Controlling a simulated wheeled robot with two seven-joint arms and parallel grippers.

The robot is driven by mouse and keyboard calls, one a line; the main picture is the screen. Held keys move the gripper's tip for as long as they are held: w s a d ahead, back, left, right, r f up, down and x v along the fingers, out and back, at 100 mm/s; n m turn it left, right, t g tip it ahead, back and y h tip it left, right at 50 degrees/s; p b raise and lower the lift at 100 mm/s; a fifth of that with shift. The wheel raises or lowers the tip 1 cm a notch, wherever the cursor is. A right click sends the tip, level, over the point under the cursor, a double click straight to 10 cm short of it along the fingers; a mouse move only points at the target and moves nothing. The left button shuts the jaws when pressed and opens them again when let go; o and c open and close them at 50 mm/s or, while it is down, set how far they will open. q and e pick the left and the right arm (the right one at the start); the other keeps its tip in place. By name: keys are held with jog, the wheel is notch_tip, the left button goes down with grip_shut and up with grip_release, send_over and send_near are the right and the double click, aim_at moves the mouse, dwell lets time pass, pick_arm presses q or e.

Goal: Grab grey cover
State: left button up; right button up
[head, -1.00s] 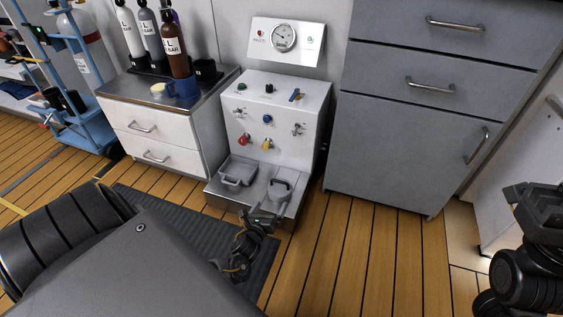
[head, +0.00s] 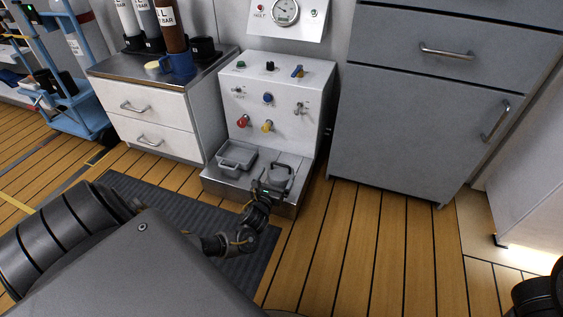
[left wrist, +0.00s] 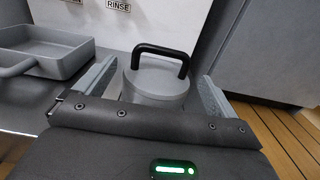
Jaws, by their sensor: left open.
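The grey cover (head: 279,174) is a round lid-like piece with a black handle. It sits on the metal ledge at the foot of the white panel. In the left wrist view the cover (left wrist: 157,82) stands between the two fingers, its black arched handle on top. My left gripper (head: 271,187) is open around the cover's near side; in the left wrist view the open fingers (left wrist: 157,92) lie to its left and right. I cannot tell whether they touch it. My right gripper is out of view.
A grey square tray (head: 237,157) with a handle sits left of the cover on the ledge (head: 225,181). The white panel (head: 262,100) with knobs rises behind. A grey cabinet (head: 405,130) stands right, a white drawer unit (head: 150,117) left. Open wooden floor lies right.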

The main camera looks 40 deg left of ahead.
aim_at(281, 171)
pick_arm(q)
jog(key=shift+b+x, duration=2.3)
jog(key=shift+x, duration=0.3)
jog(key=shift+d+r, duration=0.1)
jog(key=c, duration=1)
jog(key=shift+c, duration=0.6)
jog(key=shift+r, duration=0.1)
